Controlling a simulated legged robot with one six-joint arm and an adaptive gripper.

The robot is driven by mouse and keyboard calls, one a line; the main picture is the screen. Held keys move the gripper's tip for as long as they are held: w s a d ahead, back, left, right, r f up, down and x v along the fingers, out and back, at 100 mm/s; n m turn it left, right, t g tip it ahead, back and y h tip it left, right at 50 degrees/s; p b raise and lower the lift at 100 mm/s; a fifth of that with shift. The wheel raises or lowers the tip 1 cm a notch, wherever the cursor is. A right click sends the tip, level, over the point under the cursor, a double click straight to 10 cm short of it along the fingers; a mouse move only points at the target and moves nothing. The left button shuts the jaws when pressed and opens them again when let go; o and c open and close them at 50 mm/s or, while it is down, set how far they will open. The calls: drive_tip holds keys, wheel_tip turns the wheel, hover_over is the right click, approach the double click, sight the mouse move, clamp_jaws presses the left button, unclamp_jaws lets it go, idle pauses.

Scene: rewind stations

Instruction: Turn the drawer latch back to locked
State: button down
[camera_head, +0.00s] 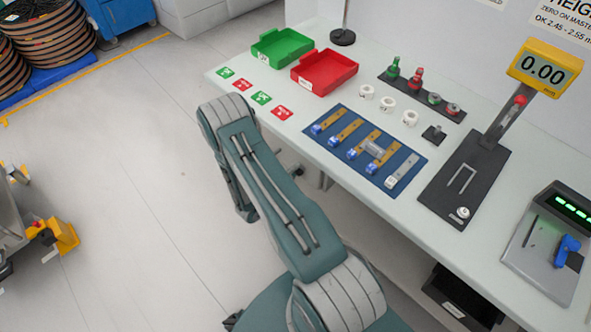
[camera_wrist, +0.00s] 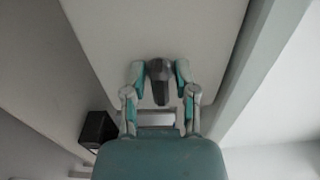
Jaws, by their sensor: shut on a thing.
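The drawer latch (camera_wrist: 160,88) shows in the wrist view as a dark grey handle with a rounded head and a narrower end toward my gripper. It stands out against a pale flat panel (camera_wrist: 160,25). My gripper (camera_wrist: 159,72) has its two teal and grey fingers closed on either side of the latch, near its head. I cannot tell from the picture whether the latch is at locked or unlocked.
The bench (camera_head: 330,188) holds a green tray (camera_head: 282,48), a red tray (camera_head: 324,72), a blue mat (camera_head: 340,165) with several strips, and a gauge (camera_head: 465,180) with a yellow display. A dark box (camera_head: 462,298) is below the front edge.

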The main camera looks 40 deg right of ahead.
drive_tip(key=shift+f, duration=0.15)
idle(0.3)
drive_tip(key=c, duration=0.6)
unclamp_jaws()
drive_tip(key=shift+c, duration=0.2)
drive_tip(key=a, duration=1.2)
drive_tip(key=shift+s, duration=0.45)
